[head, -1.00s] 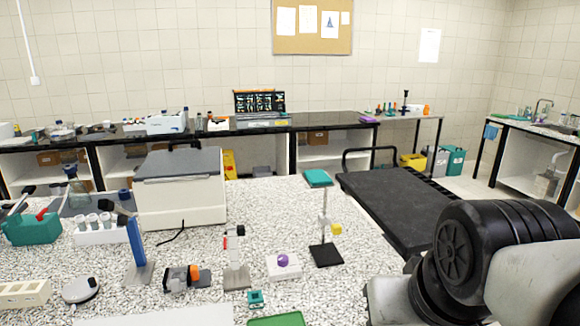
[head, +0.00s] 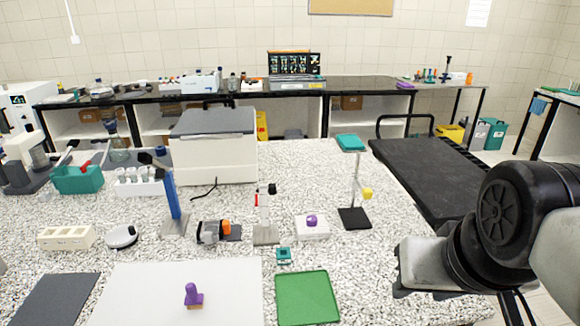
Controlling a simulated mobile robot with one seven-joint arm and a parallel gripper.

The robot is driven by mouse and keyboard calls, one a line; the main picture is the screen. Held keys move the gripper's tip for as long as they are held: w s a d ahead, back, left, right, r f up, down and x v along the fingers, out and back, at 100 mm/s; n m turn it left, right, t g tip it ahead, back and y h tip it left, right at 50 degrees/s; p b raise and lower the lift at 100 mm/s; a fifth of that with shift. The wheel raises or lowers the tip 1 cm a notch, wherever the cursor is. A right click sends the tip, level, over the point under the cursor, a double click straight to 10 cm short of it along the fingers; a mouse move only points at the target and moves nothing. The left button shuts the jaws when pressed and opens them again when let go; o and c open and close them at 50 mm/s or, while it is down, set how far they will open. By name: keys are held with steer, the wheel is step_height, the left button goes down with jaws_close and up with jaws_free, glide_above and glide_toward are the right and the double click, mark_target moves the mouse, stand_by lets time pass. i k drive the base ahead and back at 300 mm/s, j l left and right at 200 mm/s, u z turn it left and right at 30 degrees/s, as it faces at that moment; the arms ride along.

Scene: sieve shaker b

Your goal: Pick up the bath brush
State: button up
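A small purple-handled object with a brown base stands on the white board (head: 130,300) at the bottom of the head view; it looks like the bath brush (head: 193,296). Its purple knob points up and nothing touches it. My arm is at the right edge, apart from the brush and well to its right.
A green tray (head: 307,298) lies right of the white board, with a dark grey mat (head: 55,300) to its left. Behind stand a small teal item (head: 284,256), a white block with a purple piece (head: 312,228), a blue-post stand (head: 172,205) and a large white box (head: 213,150).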

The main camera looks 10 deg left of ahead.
mark_target(193, 299)
steer(key=j+u, duration=0.15)
steer(key=u, duration=1.3)
steer(key=k+j, duration=0.05)
